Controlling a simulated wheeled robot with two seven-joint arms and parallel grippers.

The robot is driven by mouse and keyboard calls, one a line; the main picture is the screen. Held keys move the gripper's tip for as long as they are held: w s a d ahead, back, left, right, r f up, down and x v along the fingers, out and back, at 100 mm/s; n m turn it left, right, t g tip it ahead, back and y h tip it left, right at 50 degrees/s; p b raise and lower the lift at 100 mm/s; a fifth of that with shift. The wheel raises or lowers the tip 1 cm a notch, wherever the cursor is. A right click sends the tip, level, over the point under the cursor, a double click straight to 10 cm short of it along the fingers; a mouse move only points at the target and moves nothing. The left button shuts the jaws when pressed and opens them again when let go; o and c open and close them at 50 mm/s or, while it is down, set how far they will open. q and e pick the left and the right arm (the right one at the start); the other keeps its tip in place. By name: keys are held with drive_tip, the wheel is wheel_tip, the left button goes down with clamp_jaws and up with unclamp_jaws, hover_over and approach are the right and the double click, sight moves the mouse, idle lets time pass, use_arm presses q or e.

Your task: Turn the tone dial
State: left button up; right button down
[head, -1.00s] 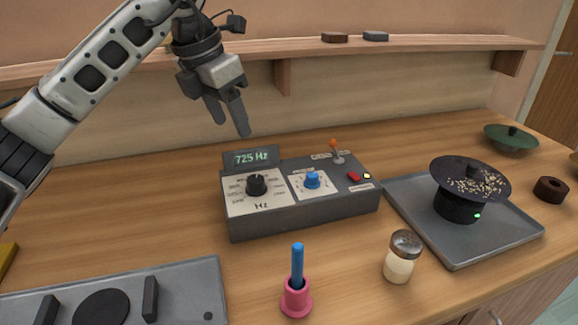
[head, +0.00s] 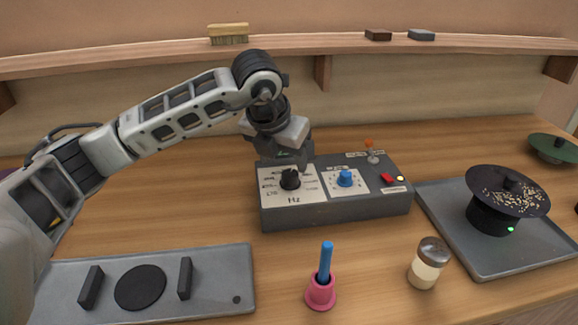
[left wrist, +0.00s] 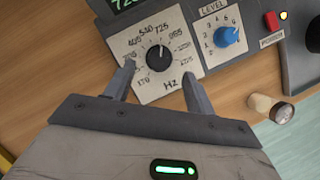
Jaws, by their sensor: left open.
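The tone dial (head: 290,179) is a black knob on a white Hz scale, on the left of the grey control box (head: 338,209). It also shows in the left wrist view (left wrist: 158,58), its white mark pointing near 725. My left gripper (head: 293,158) is open and empty, just above and behind the dial in the head view. In the left wrist view, its fingertips (left wrist: 160,73) lie on either side of the dial, apart from it. The gripper mostly hides the green display in the head view; it is cut off in the wrist view. My right gripper is not in view.
A pink holder (head: 320,293) and a shaker (head: 429,263) stand in front. A grey tray (head: 470,250) lies right, a grey panel (head: 215,290) front left.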

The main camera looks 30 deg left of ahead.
sight(290, 173)
use_arm(q)
drive_tip(key=x, duration=0.4)
drive_tip(key=shift+w+f, duration=0.2)
drive_tip(key=shift+f, duration=0.2)
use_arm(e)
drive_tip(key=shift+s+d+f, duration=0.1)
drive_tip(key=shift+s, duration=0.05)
use_arm(q)
drive_tip(key=c, duration=1)
drive_tip(key=shift+o, duration=0.2)
